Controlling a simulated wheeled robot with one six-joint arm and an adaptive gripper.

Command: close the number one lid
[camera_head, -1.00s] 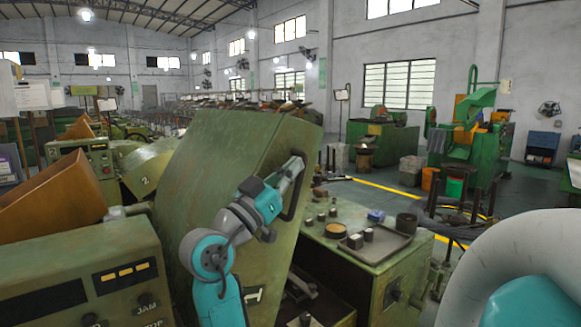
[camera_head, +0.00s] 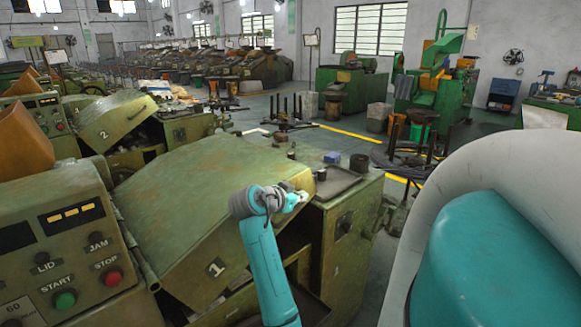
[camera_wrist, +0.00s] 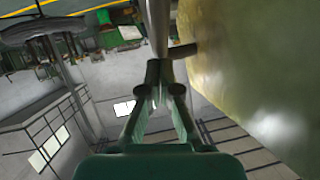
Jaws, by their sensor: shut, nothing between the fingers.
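The number one lid (camera_head: 190,185) is a worn green metal cover marked "1" on its front face. It is tilted low over its machine, with a dark gap below its right edge. My gripper (camera_head: 302,196) is at the lid's right end, small and partly hidden by my wrist. In the wrist view my gripper (camera_wrist: 158,68) is shut, its fingertips close to the lid's bar handle (camera_wrist: 158,25). I cannot tell whether they touch it. The lid's surface (camera_wrist: 260,60) fills the right of that view.
The control panel (camera_head: 70,235) with LID, START and STOP controls stands at the left. A second lid (camera_head: 115,118), marked "2", is raised behind. A tray (camera_head: 335,181) and a black cup (camera_head: 359,162) sit on the machine top at right.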

